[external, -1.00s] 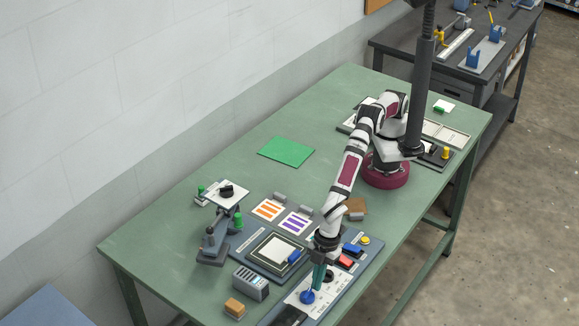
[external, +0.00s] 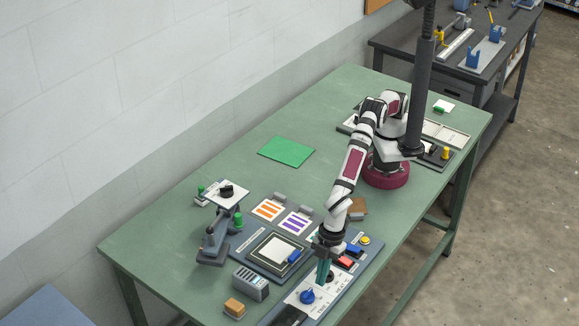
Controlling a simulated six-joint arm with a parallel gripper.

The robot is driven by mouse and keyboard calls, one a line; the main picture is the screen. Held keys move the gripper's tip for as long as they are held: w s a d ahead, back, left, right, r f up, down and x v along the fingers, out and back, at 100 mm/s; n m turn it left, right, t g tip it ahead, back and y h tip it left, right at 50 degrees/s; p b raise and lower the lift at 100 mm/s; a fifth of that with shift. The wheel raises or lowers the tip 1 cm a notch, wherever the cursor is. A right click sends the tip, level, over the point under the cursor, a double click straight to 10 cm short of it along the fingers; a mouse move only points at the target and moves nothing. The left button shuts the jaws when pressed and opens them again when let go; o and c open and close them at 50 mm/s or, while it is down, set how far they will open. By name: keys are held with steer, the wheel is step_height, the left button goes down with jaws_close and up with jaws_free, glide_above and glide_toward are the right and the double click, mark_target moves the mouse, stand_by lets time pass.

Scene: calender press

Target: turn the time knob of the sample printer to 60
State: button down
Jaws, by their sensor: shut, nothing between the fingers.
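The blue knob (external: 307,297) stands on the white panel (external: 311,307) of the blue-grey unit at the table's front. A dark round knob (external: 329,278) sits further back on the same panel, partly hidden by my fingers. The printed scales and the pointer directions are too small to read, and I cannot tell which knob is marked time. My gripper (external: 323,281) has teal fingers and points down, shut and empty. Its tips appear between the two knobs, close to the dark one. I cannot tell whether they touch it.
Red and blue blocks (external: 346,261) and a yellow button (external: 365,240) sit behind my gripper. A framed white plate (external: 270,252), a grey slotted box (external: 250,283) and a grey press (external: 213,240) stand to the left. The table around the green sheet (external: 286,151) is clear.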

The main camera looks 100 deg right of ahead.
step_height(320, 180, up, 4)
steer(key=shift+f, duration=0.1)
steer(key=f, duration=0.2)
steer(key=w+d+f, duration=0.1)
steer(key=f, duration=0.1)
steer(key=w+d+f, duration=0.1)
steer(key=f, duration=0.1)
steer(key=shift+w, duration=0.2)
stand_by(0.3)
steer(key=shift+w+a, duration=0.1)
steer(key=shift+a, duration=0.2)
stand_by(0.5)
